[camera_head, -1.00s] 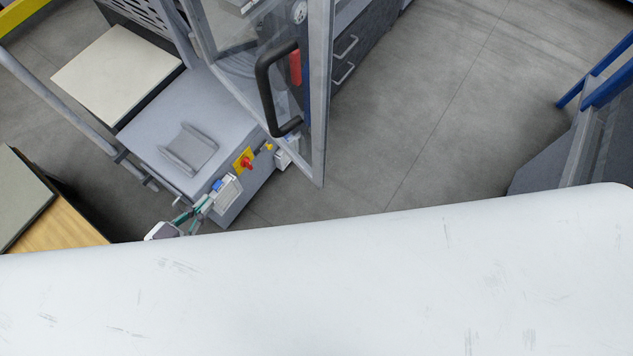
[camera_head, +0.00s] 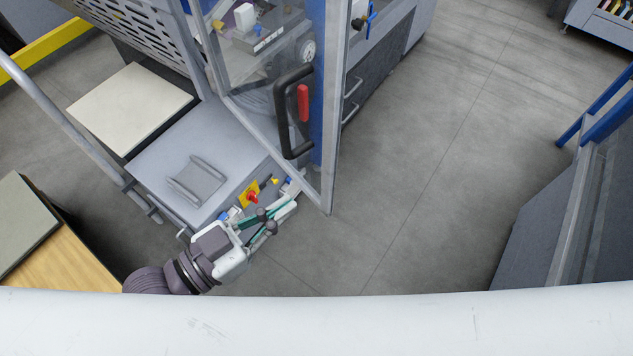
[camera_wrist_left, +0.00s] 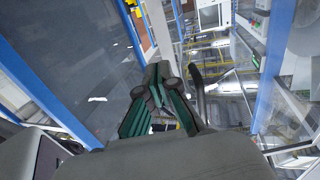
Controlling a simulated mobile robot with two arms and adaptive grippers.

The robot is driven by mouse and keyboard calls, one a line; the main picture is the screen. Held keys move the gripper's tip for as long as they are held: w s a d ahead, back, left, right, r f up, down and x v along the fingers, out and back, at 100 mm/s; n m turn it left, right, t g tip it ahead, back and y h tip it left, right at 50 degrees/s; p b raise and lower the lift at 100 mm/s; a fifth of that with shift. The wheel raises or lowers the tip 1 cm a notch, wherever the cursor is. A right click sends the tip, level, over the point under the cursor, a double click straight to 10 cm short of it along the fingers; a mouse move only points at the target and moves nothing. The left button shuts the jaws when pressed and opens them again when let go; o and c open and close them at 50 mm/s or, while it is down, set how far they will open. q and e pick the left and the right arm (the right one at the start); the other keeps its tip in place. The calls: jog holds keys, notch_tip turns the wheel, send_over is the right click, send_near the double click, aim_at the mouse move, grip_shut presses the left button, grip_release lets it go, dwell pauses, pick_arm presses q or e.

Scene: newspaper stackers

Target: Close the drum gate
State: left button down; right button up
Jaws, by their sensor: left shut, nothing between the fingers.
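The drum gate (camera_head: 335,120) is a clear panel in a grey metal frame, standing swung out from the machine at the upper middle of the head view. It has a black bar handle (camera_head: 281,115) with a red part (camera_head: 303,102) beside it. My left gripper (camera_head: 268,222) is shut and empty, below and left of the handle and apart from it, in front of the grey machine base. In the left wrist view the shut fingers (camera_wrist_left: 163,88) point ahead, with a dark bar, probably the handle, just right of them. My right gripper is not in view.
A yellow plate with a red knob (camera_head: 251,195) is on the machine base close to my left gripper. A wooden-sided table (camera_head: 62,250) is at the left, and a blue-railed unit (camera_head: 598,125) at the right. The floor right of the gate is clear.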

aim_at(330, 176)
pick_arm(q)
jog(key=p+x, duration=0.2)
jog(key=x, duration=0.3)
jog(key=shift+w+d+r, duration=0.2)
jog(key=shift+d, duration=0.05)
jog(key=shift+w+d+f+p, duration=0.2)
jog(key=shift+w+d+p, duration=0.2)
jog(key=shift+d, duration=0.1)
